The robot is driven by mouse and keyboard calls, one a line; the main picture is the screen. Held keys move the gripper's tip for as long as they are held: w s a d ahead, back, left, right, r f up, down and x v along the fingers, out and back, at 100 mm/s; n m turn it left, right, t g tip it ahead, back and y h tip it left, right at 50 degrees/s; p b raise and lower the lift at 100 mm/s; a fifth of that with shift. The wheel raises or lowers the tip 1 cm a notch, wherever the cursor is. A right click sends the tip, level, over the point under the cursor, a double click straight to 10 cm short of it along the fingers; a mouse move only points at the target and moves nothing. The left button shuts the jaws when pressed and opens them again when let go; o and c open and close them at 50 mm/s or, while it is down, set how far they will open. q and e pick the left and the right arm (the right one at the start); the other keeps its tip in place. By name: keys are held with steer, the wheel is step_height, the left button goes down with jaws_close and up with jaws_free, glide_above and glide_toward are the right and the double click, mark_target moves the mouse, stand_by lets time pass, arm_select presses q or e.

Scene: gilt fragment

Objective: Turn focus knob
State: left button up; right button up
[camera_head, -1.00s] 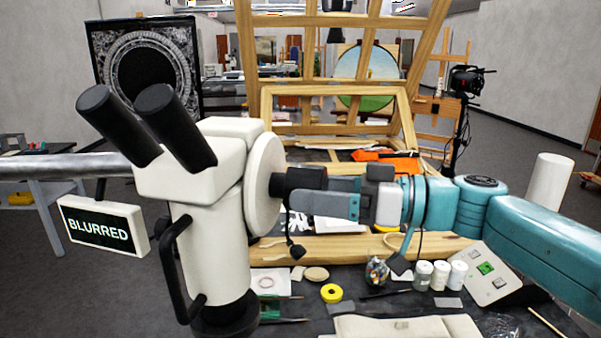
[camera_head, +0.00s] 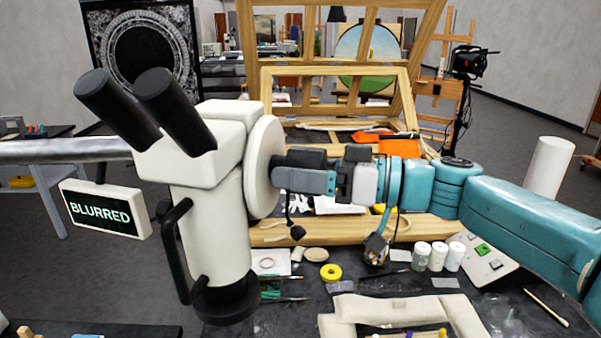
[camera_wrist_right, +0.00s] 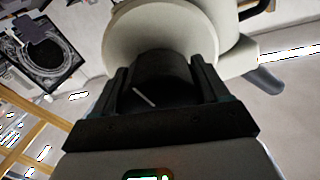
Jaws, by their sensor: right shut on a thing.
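The white microscope (camera_head: 215,215) stands at the left of the head view, with two black eyepieces and a round white disc (camera_head: 264,165) on its right side. The dark focus knob (camera_wrist_right: 160,75) sticks out from this disc and fills the space between my right fingers in the wrist view. My right gripper (camera_head: 284,168) is shut on the knob, reaching in from the right. In the head view its fingers hide most of the knob. A sign (camera_head: 105,210) beside the microscope reads "BLURRED". My left gripper is not in view.
A monitor (camera_head: 146,55) with a grey ring pattern stands behind the microscope. A wooden frame (camera_head: 335,75) stands behind my right gripper. Below the arm lie a yellow tape roll (camera_head: 330,271), white-lidded jars (camera_head: 438,256) and a cream padded frame (camera_head: 345,308).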

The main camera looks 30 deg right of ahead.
steer(key=shift+f+m+b, duration=0.15)
steer(key=shift+m+b, duration=0.9)
steer(key=shift+m, duration=0.05)
steer(key=shift+m+b, duration=0.8)
steer(key=shift+m, duration=0.8)
steer(key=shift+r, duration=0.2)
steer(key=o, duration=1)
